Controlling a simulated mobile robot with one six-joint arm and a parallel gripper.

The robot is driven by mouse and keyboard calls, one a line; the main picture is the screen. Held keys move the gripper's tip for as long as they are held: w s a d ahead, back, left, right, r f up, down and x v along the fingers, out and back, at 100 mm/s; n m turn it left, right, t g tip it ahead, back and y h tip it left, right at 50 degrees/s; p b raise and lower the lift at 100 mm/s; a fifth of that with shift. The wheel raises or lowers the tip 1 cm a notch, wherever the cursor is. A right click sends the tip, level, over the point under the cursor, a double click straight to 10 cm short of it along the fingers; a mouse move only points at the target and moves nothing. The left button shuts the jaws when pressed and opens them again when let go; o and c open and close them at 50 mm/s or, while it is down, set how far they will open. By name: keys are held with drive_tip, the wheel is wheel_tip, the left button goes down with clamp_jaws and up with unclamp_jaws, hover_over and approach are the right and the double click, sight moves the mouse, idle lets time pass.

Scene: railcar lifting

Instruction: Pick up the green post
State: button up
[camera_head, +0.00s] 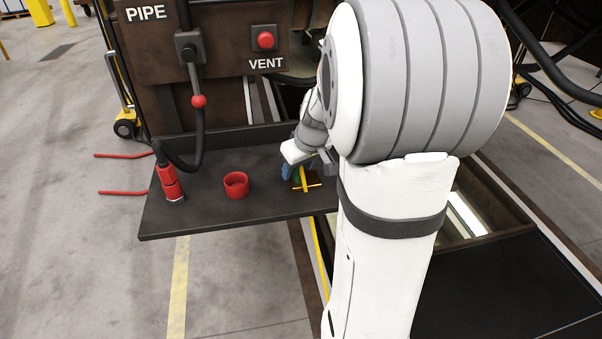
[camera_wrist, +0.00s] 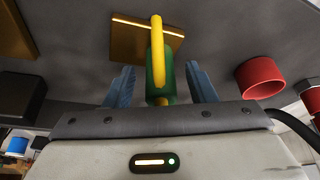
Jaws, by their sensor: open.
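The green post (camera_wrist: 152,75) stands between the two blue fingers of my gripper (camera_wrist: 160,68) in the wrist view, with a gap on each side. A yellow bar (camera_wrist: 157,40) runs along it, and a yellow-brown base plate (camera_wrist: 125,40) shows behind. In the head view a sliver of the green post (camera_head: 295,174) shows beside yellow parts (camera_head: 305,181) on the dark shelf. My gripper (camera_head: 290,172) is open around it there; my arm hides much of it.
A red ring-shaped cup (camera_head: 236,186) sits on the dark shelf (camera_head: 210,212), left of the post; it also shows in the wrist view (camera_wrist: 262,78). A red hose coupling (camera_head: 170,183) stands at the shelf's left end. A panel (camera_head: 215,65) rises behind.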

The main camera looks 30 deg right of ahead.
drive_tip(key=shift+c, duration=0.5)
clamp_jaws()
